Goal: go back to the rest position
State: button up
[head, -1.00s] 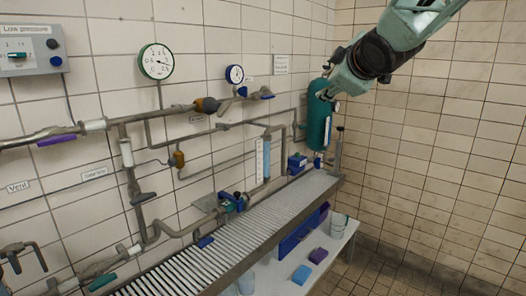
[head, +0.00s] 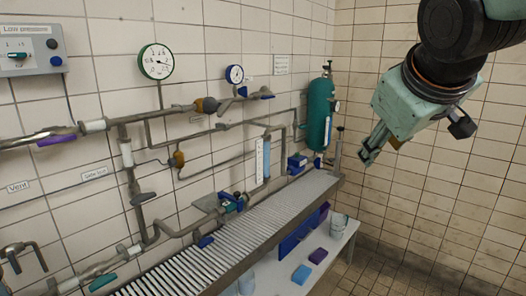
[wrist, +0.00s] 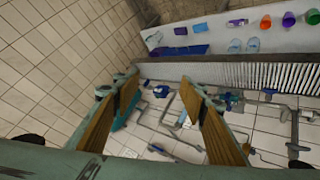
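My gripper (head: 373,147) is in the upper right of the head view, in the air in front of the right tiled wall, apart from the pipes and the bench. In the wrist view my gripper (wrist: 160,98) shows two wood-coloured finger pads spread wide apart with nothing held between them. The green cylinder (head: 319,115) stands in the far corner, left of my gripper in the head view.
A grated bench (head: 270,217) runs along the left wall under pipes, gauges (head: 156,61) and valves. The space before the right wall (head: 440,195) is clear.

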jog(key=s+a+f+m+g, duration=0.1)
jog(key=s+f, duration=0.3)
jog(key=s, duration=0.6)
jog(key=s+a+f+m+g+y, duration=0.1)
jog(key=s+f, duration=0.3)
jog(key=s, duration=0.5)
jog(key=s+a+f+m+g, duration=0.2)
jog(key=s+a+f+g, duration=0.1)
jog(key=s, duration=0.7)
jog(key=shift+s+f+m+y, duration=0.3)
jog(key=shift+f, duration=0.45)
